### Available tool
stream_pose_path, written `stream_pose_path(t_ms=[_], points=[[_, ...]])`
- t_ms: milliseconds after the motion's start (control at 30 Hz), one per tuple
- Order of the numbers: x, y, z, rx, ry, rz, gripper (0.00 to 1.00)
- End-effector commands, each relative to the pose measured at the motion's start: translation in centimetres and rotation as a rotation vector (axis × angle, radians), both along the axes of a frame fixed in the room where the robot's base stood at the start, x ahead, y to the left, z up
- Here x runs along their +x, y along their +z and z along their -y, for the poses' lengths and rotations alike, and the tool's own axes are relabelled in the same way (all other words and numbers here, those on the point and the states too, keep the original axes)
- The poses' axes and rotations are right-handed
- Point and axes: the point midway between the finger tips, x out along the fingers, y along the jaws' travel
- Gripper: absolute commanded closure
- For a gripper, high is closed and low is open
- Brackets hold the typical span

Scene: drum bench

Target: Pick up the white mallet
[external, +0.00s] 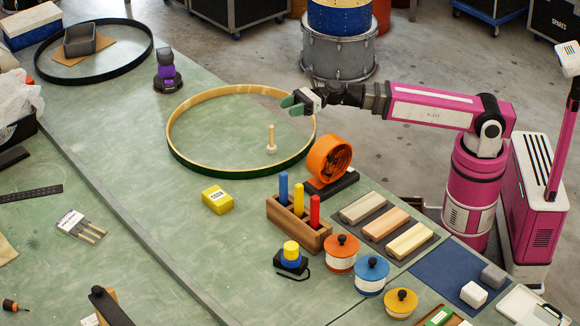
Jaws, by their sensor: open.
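The white mallet (271,148) stands upright on the green bench, its round whitish head down and its pale wooden handle pointing up. It is inside the large wooden drum hoop (178,104), toward its right side. My gripper (290,103) has green fingers and reaches in from the right over the hoop's far right rim. It is open and empty, pointing left, above and behind the mallet in the picture. The gripper and the mallet are apart.
The hoop's rim surrounds the mallet. An orange reel (328,160) stands just outside the hoop, near a wooden rack (312,238) with coloured sticks. A yellow box (217,199) and a purple-black device (167,72) are nearby. The hoop's left interior is clear.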

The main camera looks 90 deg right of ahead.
Motion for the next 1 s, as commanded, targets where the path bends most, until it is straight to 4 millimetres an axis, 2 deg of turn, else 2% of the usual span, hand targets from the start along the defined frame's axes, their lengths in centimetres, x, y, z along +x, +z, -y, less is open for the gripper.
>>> stream_pose_path(t_ms=[600,1000], points=[[0.0,-7.1,0.0,0.000,-0.001,-0.002,0.50],[2.3,-7.0,-1.6,-0.001,0.001,0.001,0.50]])
